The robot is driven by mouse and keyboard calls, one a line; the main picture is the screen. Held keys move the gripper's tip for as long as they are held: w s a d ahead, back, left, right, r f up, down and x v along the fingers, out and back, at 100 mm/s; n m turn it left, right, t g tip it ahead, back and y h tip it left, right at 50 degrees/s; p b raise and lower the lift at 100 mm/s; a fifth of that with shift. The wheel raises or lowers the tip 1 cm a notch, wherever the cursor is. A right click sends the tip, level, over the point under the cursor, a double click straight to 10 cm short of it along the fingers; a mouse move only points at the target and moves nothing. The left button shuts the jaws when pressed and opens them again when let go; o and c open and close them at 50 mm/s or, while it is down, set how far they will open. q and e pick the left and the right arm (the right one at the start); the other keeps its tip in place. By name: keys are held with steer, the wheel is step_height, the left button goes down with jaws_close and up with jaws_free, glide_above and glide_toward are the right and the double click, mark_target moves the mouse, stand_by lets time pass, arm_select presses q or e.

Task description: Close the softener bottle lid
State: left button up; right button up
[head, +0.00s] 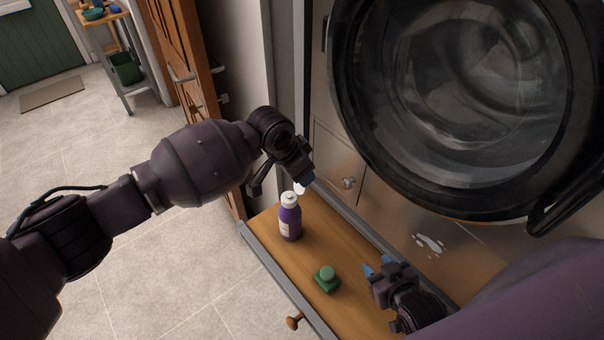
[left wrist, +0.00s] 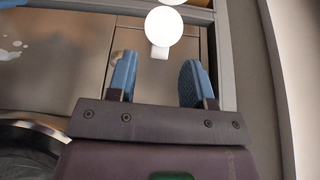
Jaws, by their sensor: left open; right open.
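The purple softener bottle (head: 290,222) stands upright on a wooden drawer or bench top. Its white lid (head: 300,188) is tilted up at the right of the white neck, so it looks open. My left gripper (head: 309,180) is by the lid, just above and right of the bottle top. In the left wrist view its two blue fingers (left wrist: 157,78) are apart with nothing between them, and the round white lid (left wrist: 164,26) lies beyond the fingertips. My right gripper (head: 378,267) is open and empty above the wooden surface, to the right of the bottle.
A green knobbed object (head: 326,281) sits on the wooden surface (head: 265,225) between the bottle and my right gripper. A big round glass washer door (head: 470,100) fills the upper right. White splashes (head: 430,243) mark the metal panel. Open tiled floor lies left.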

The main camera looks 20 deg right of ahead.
arm_select(q)
steer(key=shift+x, duration=1.15)
jaws_close()
